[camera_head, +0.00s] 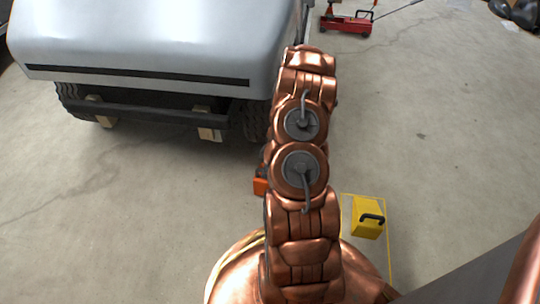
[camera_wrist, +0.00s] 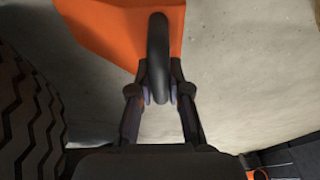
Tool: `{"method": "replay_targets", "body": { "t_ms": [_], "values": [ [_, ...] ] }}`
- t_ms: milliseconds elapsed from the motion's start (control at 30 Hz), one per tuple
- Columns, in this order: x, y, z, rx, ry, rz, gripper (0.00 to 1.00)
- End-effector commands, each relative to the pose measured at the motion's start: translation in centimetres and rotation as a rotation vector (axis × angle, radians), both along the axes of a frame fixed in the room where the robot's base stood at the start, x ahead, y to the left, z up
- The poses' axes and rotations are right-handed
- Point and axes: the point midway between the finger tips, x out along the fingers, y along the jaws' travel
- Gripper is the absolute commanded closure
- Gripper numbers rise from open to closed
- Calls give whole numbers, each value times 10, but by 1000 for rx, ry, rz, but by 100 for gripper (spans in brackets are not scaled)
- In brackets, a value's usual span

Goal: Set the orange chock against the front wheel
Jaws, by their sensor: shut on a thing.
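The orange chock (camera_wrist: 110,28) fills the top of the wrist view, with its black handle (camera_wrist: 157,50) between my fingertips. My gripper (camera_wrist: 160,92) is shut on that handle. The front wheel (camera_wrist: 28,115) shows its tread at the left of the wrist view, with bare floor between it and my fingers. I cannot tell whether the chock touches the tyre or the floor. In the head view only a small part of the orange chock (camera_head: 260,185) shows left of my arm, near the cart's right wheel (camera_head: 254,120). My arm hides my gripper there.
The white cart (camera_head: 150,40) stands at upper left, with wooden blocks (camera_head: 209,133) under its front bar. A yellow chock (camera_head: 367,217) with a black handle sits inside a yellow floor outline at right. A red floor jack (camera_head: 346,22) is behind. The floor at right is mostly clear.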

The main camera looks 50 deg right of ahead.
Motion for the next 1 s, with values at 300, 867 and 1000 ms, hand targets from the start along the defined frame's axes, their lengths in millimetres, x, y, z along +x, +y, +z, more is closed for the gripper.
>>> {"method": "replay_targets", "body": {
  "t_ms": [300, 867, 1000],
  "values": [
    [29, -40, -2, -3, -2, 3, 100],
    [46, -64, -1, -1, -2, 4, 100],
    [55, -75, 0, -6, -4, 4, 100]
  ]
}}
